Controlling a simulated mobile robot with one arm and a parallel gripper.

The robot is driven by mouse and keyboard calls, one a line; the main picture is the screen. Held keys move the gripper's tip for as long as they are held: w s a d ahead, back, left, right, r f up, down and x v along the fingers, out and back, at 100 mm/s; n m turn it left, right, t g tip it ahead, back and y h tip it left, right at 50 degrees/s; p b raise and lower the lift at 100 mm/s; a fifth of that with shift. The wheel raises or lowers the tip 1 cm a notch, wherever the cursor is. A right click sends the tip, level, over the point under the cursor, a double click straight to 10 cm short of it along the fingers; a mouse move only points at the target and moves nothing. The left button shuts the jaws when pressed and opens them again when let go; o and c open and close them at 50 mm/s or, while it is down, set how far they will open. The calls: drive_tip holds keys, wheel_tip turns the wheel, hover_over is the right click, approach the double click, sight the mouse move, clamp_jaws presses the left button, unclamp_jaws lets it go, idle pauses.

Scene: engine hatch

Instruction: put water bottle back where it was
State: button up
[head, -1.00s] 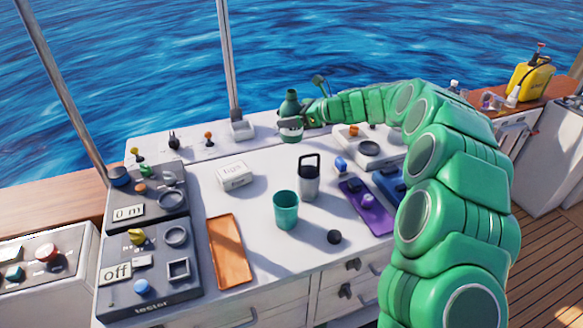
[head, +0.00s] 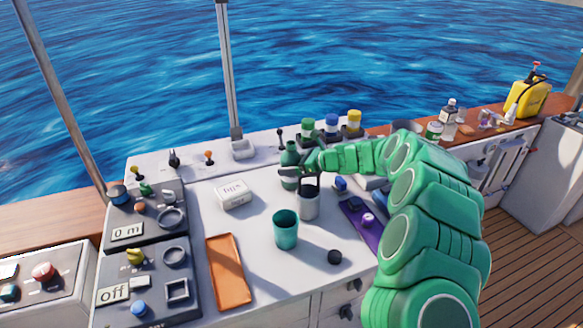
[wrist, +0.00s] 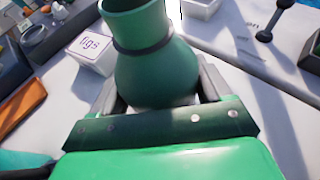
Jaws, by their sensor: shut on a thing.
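A dark green bottle (head: 290,156) with a narrow neck and rounded body is held in my gripper (head: 291,173) above or on the white counter (head: 262,226). Whether its base touches the counter is hidden. In the wrist view the bottle (wrist: 155,72) sits between my two fingers (wrist: 160,92), its dark neck ring and open-looking top facing away from me. A grey flask (head: 309,204) with a black loop handle stands just in front of my gripper. Which of these the task calls the water bottle is not marked.
A white figs box (head: 234,194) stands left of the bottle, a teal cup (head: 286,230) in front. An orange tray (head: 228,271) lies front left. Several lidded jars (head: 331,125) stand along the back. A purple tray (head: 361,224) lies right. Bare counter shows between the box and cup.

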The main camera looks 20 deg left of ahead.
drive_tip(key=shift+f, duration=0.45)
drive_tip(key=shift+f, duration=0.1)
drive_tip(key=o, duration=1.2)
drive_tip(key=shift+d+r, duration=0.2)
drive_tip(key=shift+d, duration=0.1)
drive_tip(key=v, duration=1.1)
drive_tip(key=shift+d, duration=0.25)
